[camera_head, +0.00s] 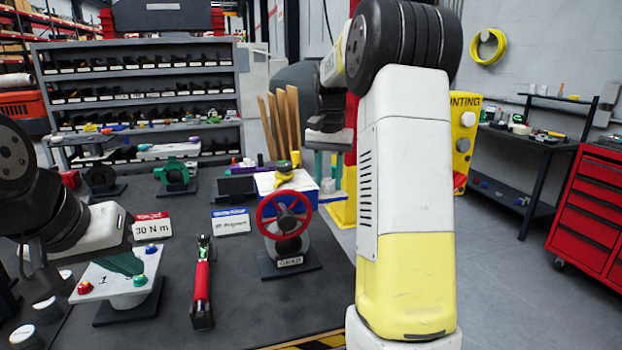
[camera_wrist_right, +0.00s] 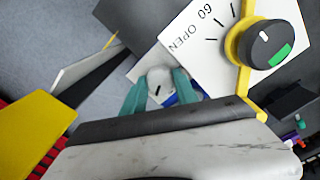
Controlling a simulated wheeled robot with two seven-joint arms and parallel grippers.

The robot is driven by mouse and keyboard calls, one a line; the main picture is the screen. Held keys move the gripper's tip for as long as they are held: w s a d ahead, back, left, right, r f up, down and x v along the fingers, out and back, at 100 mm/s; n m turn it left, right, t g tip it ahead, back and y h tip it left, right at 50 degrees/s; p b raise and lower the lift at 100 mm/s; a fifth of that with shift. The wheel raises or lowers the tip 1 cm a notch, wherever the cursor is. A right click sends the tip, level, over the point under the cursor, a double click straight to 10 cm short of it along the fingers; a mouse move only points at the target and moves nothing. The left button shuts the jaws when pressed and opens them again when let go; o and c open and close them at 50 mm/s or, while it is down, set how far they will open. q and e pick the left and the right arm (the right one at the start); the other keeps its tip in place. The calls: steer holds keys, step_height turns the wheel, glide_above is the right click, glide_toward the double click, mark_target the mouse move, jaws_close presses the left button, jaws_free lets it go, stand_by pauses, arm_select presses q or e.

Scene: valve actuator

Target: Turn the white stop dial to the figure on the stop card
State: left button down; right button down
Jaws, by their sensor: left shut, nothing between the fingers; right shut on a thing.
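The white stop dial (camera_wrist_right: 161,88) with a short black mark shows in the right wrist view, between the teal fingers of my right gripper (camera_wrist_right: 160,92). They are shut on it. In the head view my right gripper (camera_head: 326,165) is behind the red handwheel, and the dial cannot be made out there. A blue-headed card (camera_head: 231,222) stands on the bench; its figure is too blurred to read surely. A red-headed card (camera_head: 152,226) reads 30 N m. My left gripper (camera_head: 122,263) is shut and empty, over a white plate with coloured knobs (camera_head: 103,286).
A red handwheel (camera_head: 284,214) stands on the bench, with a red-handled tool (camera_head: 202,285) left of it. In the right wrist view, a dark indicator knob (camera_wrist_right: 272,45) with a green patch sits on a white plate marked 60 and OPEN (camera_wrist_right: 196,40).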

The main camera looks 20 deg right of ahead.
steer(key=shift+n, duration=1.1)
steer(key=c, duration=0.9)
jaws_free()
steer(key=shift+c, duration=0.2)
steer(key=shift+a, duration=0.1)
